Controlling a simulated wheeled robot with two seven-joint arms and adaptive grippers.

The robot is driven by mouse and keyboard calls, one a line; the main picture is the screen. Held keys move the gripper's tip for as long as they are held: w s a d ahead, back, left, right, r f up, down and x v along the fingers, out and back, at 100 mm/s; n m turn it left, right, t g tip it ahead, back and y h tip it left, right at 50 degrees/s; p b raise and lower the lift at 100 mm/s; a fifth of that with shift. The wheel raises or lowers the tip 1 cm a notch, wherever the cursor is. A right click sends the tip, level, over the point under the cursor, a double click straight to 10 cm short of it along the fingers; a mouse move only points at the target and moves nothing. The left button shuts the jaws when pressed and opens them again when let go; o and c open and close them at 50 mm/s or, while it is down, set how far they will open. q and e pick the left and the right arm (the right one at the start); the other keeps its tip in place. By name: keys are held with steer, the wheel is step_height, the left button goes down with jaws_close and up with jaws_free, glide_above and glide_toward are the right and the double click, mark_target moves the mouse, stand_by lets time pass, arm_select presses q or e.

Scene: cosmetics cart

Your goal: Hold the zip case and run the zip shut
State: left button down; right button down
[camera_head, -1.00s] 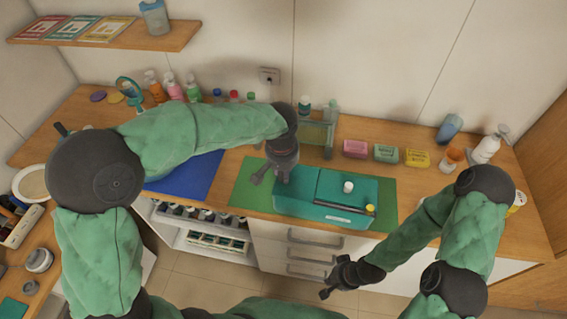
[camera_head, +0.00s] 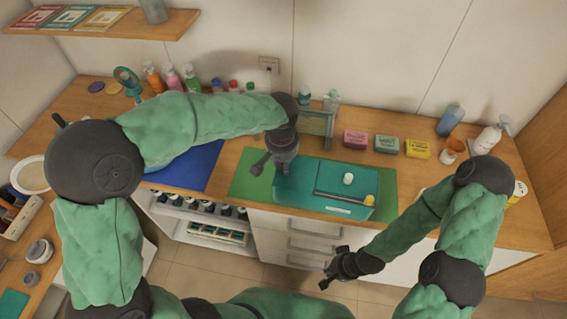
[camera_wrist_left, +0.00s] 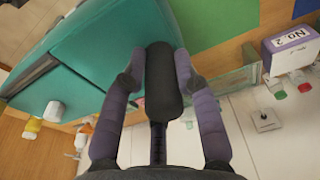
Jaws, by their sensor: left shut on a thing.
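The teal zip case (camera_head: 312,182) lies on the green mat (camera_head: 384,183), with a dark line across its top. A white capped item (camera_head: 348,179) and a yellow-ended item (camera_head: 370,200) show at its right part. My left gripper (camera_head: 270,165) is at the case's left end. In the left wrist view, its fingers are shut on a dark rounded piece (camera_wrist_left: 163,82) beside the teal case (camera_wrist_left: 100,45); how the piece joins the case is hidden. My right gripper (camera_head: 334,268) is open and empty, in front of the drawers, apart from the case.
A blue mat (camera_head: 190,170) lies left of the case. Pink (camera_head: 355,140), green (camera_head: 386,144) and yellow (camera_head: 418,148) boxes stand behind it to the right. Several bottles line the wall. A white pump bottle (camera_head: 488,139) stands at the right. Counter right of the green mat is partly free.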

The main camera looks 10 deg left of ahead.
arm_select(q)
steer(key=shift+w+a+f+b, duration=0.25)
steer(key=shift+w+f+b, duration=0.25)
steer(key=shift+w+f, duration=0.75)
steer(key=shift+w+a+f+b, duration=0.25)
steer(key=shift+w+f+b, duration=0.25)
steer(key=shift+w+f, duration=0.75)
steer(key=w+a+f+b, duration=0.1)
steer(key=w+f+b, duration=0.1)
steer(key=w+f, duration=0.4)
steer(key=shift+w+a, duration=0.2)
steer(key=shift+w, duration=0.3)
steer(key=shift+f, duration=0.2)
